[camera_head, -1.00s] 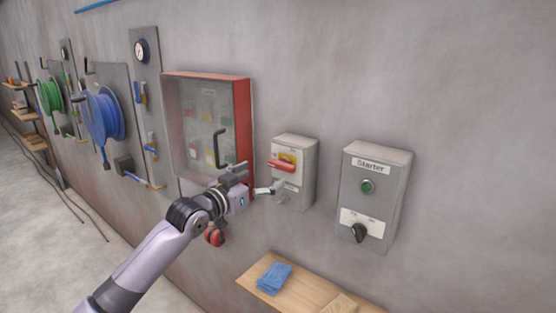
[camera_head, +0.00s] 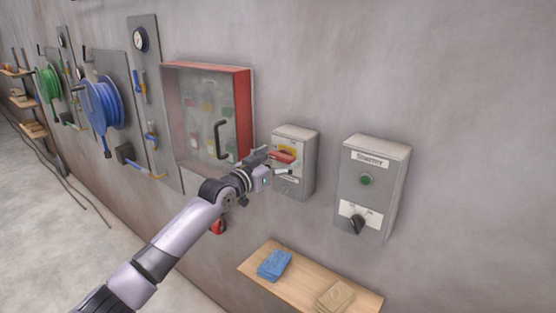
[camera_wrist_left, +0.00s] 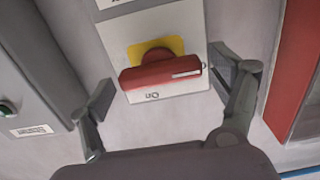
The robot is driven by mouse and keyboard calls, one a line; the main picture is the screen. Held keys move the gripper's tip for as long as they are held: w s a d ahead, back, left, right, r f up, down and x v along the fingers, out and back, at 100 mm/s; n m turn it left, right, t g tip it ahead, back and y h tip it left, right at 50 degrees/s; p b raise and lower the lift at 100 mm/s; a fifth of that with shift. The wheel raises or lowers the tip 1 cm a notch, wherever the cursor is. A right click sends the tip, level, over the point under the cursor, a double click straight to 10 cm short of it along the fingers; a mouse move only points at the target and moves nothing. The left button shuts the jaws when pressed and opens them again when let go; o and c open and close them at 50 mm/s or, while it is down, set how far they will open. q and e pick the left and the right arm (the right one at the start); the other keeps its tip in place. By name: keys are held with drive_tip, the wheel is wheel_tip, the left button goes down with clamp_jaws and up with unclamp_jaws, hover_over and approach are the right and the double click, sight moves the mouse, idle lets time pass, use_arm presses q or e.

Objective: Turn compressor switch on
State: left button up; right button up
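The compressor switch is a red handle (camera_head: 282,156) on a yellow plate on the front of a grey box (camera_head: 307,165). The handle (camera_wrist_left: 160,74) lies nearly level in the wrist view, with an upside-down "On" label (camera_wrist_left: 157,96) just below it. My left gripper (camera_head: 278,164) is at the front of this box. In the wrist view its two open fingers (camera_wrist_left: 163,84) stand on either side of the handle, with gaps that look clear. Whether a finger touches the box cannot be told. My right gripper is not in view.
A grey Starter box (camera_head: 374,190) with a green button and black knob is on the right. A red-framed cabinet (camera_head: 243,110) with a black handle is on the left. Below, a wooden shelf (camera_head: 303,284) holds a blue cloth (camera_head: 275,265) and a tan one (camera_head: 335,296).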

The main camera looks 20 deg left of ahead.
use_arm(q)
drive_tip(key=c, duration=0.9)
